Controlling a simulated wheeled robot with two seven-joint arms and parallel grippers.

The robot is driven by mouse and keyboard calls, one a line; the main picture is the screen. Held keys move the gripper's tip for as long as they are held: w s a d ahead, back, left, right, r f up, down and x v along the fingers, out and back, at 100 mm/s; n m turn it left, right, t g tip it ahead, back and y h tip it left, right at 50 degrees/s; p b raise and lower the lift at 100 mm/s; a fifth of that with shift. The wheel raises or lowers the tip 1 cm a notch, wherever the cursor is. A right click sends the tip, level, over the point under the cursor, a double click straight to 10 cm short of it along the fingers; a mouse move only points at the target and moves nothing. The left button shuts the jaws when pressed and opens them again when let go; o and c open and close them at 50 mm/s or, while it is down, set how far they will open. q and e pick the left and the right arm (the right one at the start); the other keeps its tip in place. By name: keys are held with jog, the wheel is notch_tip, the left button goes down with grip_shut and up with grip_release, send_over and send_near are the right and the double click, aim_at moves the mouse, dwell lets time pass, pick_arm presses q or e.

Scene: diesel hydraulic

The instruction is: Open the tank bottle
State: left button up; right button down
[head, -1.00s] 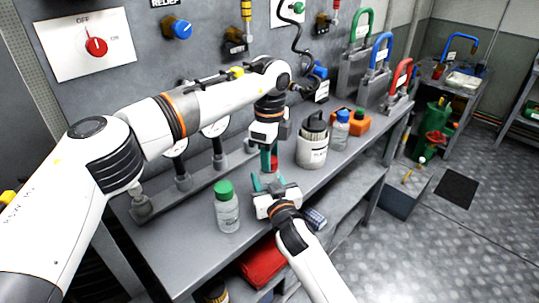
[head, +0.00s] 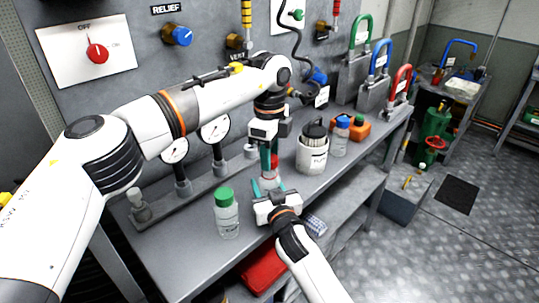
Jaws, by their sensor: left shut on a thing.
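A bottle with a red cap (head: 274,161) stands on the grey bench, mostly hidden between my two grippers. Its clear lower body (head: 269,182) shows below the cap. My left gripper (head: 269,163) points down from above and is shut on the red cap. My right gripper (head: 268,187) comes from the front, with teal fingers on either side of the lower body; whether they press on it I cannot tell. A green-capped clear bottle (head: 227,215) stands to the left and a blue-capped bottle (head: 340,138) to the right. Their labels are too small to read.
A white canister (head: 312,153) and an orange object (head: 358,128) stand right of my grippers. Gauges (head: 215,130) on a pipe line the back left. Green, blue and red padlocks stand farther right. The bench front by the green-capped bottle is clear.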

pick_arm(q)
jog(key=shift+r, duration=0.1)
jog(key=shift+r, duration=1.95)
pick_arm(e)
jog(key=c, duration=0.6)
grip_release()
